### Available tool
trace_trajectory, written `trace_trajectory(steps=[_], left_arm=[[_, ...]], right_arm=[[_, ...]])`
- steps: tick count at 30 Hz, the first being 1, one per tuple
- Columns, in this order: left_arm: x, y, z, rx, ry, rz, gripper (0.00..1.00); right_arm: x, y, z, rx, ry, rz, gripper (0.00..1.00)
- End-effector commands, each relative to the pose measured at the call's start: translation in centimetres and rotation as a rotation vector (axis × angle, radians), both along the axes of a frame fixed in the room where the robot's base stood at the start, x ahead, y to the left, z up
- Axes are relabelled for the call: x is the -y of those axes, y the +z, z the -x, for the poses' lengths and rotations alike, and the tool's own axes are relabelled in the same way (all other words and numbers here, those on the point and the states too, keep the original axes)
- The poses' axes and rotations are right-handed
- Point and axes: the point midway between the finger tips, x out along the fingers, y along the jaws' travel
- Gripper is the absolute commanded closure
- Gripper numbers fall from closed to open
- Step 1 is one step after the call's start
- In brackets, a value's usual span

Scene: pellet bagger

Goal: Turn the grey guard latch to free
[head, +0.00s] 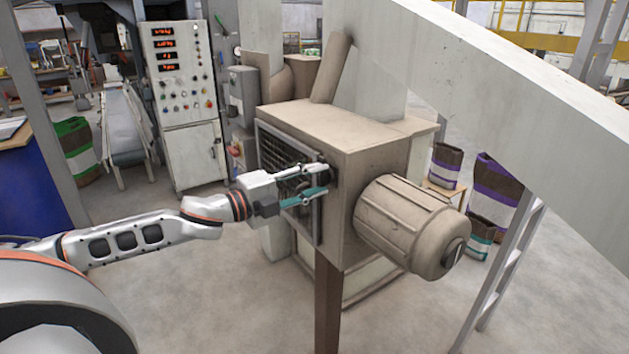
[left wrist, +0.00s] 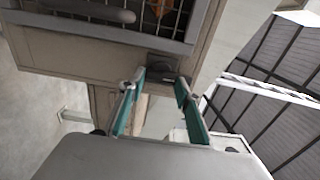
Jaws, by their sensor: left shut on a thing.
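My left gripper (head: 326,181) reaches in from the left to the front edge of the beige machine housing (head: 375,150). It is shut on the grey guard latch, a small dark grey piece at the right edge of the mesh guard (head: 273,152). In the left wrist view the latch (left wrist: 161,73) shows between the two teal-sided fingertips (left wrist: 161,82), on the beige housing just below the guard's frame (left wrist: 90,30). The fingers hide much of the latch in the head view, and its exact turn cannot be told. My right gripper is not in view.
A ribbed motor (head: 408,222) sticks out of the housing to the right of my gripper. A sloping beige chute (head: 500,80) crosses the upper right. A control cabinet (head: 183,100) stands behind to the left. The floor in front is clear around a brown post (head: 328,310).

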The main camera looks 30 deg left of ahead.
Motion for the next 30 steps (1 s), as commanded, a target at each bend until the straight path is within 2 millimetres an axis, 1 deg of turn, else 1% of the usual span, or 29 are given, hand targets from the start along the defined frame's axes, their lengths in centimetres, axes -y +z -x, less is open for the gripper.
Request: trace_trajectory(steps=[14,15,16,17,30], left_arm=[[0.10,-0.15,0.06,0.004,-0.002,-0.014,0.88],[0.10,-0.15,0.06,0.004,-0.002,-0.014,0.59],[0.10,-0.14,0.06,0.004,-0.002,-0.014,0.51],[0.09,-0.13,0.06,0.004,-0.002,-0.014,0.50],[-0.07,-0.05,0.23,0.005,0.000,-0.011,0.50]], right_arm=[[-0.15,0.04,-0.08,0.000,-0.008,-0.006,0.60],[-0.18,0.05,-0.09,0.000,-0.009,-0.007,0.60],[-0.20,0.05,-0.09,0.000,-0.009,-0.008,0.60],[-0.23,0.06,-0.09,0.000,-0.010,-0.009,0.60],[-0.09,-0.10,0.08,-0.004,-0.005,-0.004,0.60]])
